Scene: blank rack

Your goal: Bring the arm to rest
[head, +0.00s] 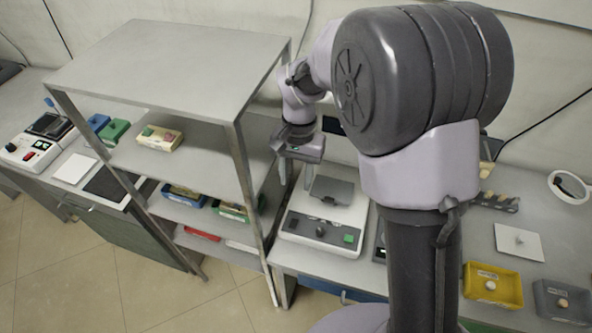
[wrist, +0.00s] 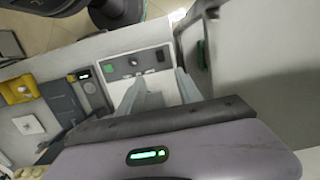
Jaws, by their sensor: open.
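My gripper (head: 294,176) is at the end of my arm, in the head view just right of the metal rack (head: 165,65) and above the bench. It points down near a white device with a grey plate (head: 318,222). In the wrist view the two fingers of my gripper (wrist: 160,85) are spread apart with nothing seen between them. The white device (wrist: 140,62) shows beyond the fingertips there. My arm's large grey joint hides part of the bench and wall in the head view.
The rack's shelves hold bins, among them a cream bin (head: 159,139). A yellow bin (head: 493,286) and a grey bin (head: 563,301) stand at the bench's right. A white card (head: 518,242) lies behind them. The rack's right posts stand close to my gripper.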

